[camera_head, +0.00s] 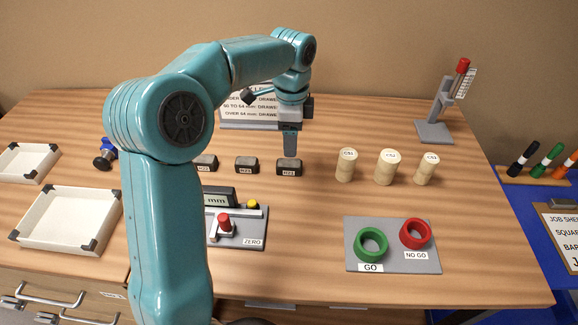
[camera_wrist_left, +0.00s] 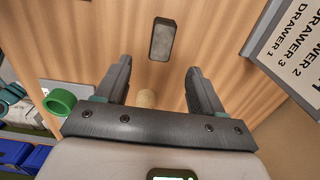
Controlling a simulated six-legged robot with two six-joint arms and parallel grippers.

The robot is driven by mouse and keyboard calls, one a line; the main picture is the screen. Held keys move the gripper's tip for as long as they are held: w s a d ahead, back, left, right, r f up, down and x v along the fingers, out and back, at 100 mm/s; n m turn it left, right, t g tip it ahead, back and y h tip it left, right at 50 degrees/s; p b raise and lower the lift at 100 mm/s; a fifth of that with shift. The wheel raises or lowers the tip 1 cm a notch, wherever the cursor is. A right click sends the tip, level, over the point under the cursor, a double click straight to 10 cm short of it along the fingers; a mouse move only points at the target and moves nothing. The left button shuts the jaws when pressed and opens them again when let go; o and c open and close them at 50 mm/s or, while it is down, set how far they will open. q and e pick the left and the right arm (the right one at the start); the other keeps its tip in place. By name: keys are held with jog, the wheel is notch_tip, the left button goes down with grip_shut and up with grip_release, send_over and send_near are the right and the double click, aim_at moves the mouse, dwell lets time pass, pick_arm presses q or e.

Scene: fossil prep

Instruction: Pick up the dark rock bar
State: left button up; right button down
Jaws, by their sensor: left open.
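Three dark rock bars with white labels lie in a row across the middle of the table in the head view: a left one (camera_head: 206,162), partly behind my arm, a middle one (camera_head: 246,165) and a right one (camera_head: 289,168). My left gripper (camera_head: 290,153) points down, close above or just behind the right bar. In the left wrist view my left gripper (camera_wrist_left: 159,66) is open and empty, and one dark bar (camera_wrist_left: 161,39) lies beyond the fingertips, apart from them. My right gripper is not in view.
Pale cylinders (camera_head: 386,167) stand right of the bars. A grey plate (camera_head: 395,262) bears a green ring (camera_head: 371,244) and a red ring (camera_head: 415,233). A gauge (camera_head: 235,230) is in front, a sign (camera_head: 235,112) behind. White trays (camera_head: 70,245) are at left.

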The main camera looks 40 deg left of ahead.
aim_at(290, 162)
pick_arm(q)
notch_tip(290, 162, down, 3)
jog(key=shift+d+f, duration=0.15)
jog(key=shift+f, duration=0.05)
jog(key=f, duration=0.5)
jog(key=shift+a+f, duration=0.2)
jog(key=shift+a, duration=0.2)
jog(key=shift+s, duration=0.1)
jog(key=shift+c, duration=0.3)
jog(key=c, duration=1.1)
jog(key=shift+c, duration=0.5)
jog(key=shift+r, duration=0.15)
